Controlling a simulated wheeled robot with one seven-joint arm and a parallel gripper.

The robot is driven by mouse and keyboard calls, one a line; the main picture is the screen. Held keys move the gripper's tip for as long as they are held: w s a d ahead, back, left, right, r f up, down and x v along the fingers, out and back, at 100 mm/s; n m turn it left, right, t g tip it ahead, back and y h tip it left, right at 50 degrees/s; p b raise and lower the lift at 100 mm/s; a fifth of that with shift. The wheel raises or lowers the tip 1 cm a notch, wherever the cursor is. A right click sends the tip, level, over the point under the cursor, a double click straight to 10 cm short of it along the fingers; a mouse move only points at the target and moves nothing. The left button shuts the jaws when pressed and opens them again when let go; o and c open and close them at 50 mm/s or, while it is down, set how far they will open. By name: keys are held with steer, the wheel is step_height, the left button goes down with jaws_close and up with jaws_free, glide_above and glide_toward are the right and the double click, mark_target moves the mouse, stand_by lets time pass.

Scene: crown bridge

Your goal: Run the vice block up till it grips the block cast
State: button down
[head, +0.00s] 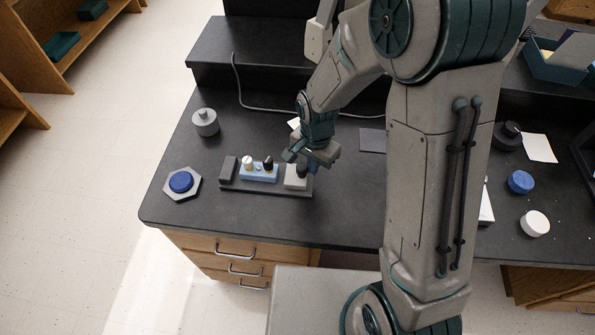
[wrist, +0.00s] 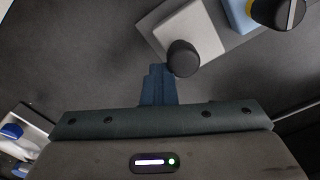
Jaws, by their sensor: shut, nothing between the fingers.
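The vice base (head: 265,190) is a long dark plate on the bench, with a dark fixed block (head: 228,169) at its left end. The blue block cast (head: 258,174) sits on it, carrying a white peg, a black peg and a yellow part; it shows partly in the wrist view (wrist: 238,14). The light grey vice block (head: 295,183) with a black knob (wrist: 183,58) stands right of the cast, with a narrow gap between them. My gripper (wrist: 158,72) is shut and empty, its fingertips close beside the knob. Whether they touch it I cannot tell.
A grey hexagonal piece (head: 194,191) with a blue disc lies left of the vice, and a grey round weight (head: 205,122) stands behind it. A dark flat sheet (head: 372,140) lies to the right. A cable runs along the back. The bench front is clear.

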mark_target(298, 165)
steer(key=shift+a, duration=0.2)
steer(key=shift+a+b, duration=0.3)
steer(key=shift+a, duration=1.4)
steer(key=shift+d, duration=0.75)
steer(key=shift+r+p, duration=2.3)
steer(key=shift+r, duration=1.2)
